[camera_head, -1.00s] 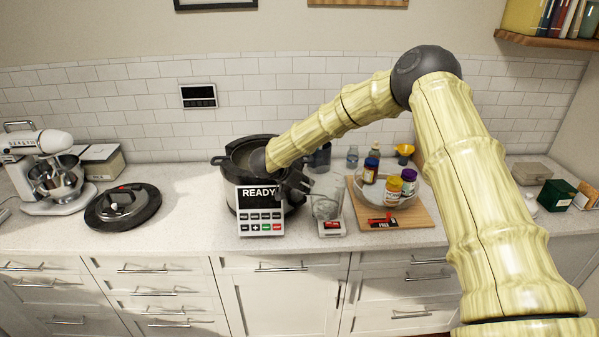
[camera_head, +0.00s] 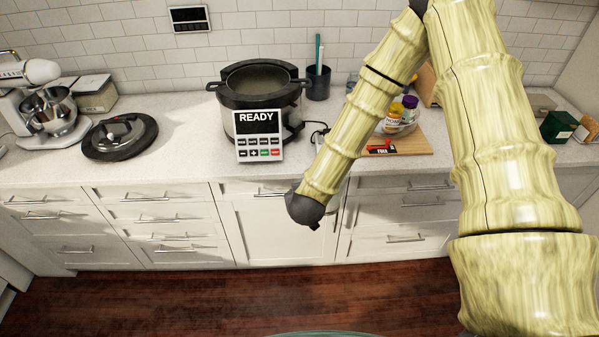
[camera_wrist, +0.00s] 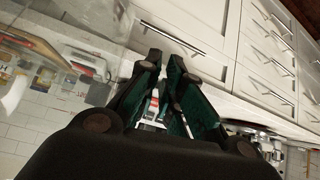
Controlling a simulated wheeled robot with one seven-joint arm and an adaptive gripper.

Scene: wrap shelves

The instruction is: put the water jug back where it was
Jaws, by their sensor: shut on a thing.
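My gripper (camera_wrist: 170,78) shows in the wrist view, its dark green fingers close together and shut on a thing. Clear, see-through walls, which look like the water jug (camera_wrist: 98,88), fill the upper left of that view beside the fingers. Its exact outline and how the fingers hold it are hard to make out. In the head view my forearm hangs in front of the counter. It hides my gripper and the jug.
The multicooker (camera_head: 262,110) stands open on the counter, its display reading READY. Its lid (camera_head: 120,137) lies to the left, near a stand mixer (camera_head: 47,110). A dark utensil cup (camera_head: 318,84) stands behind. A wooden board (camera_head: 412,142) holds jars at right.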

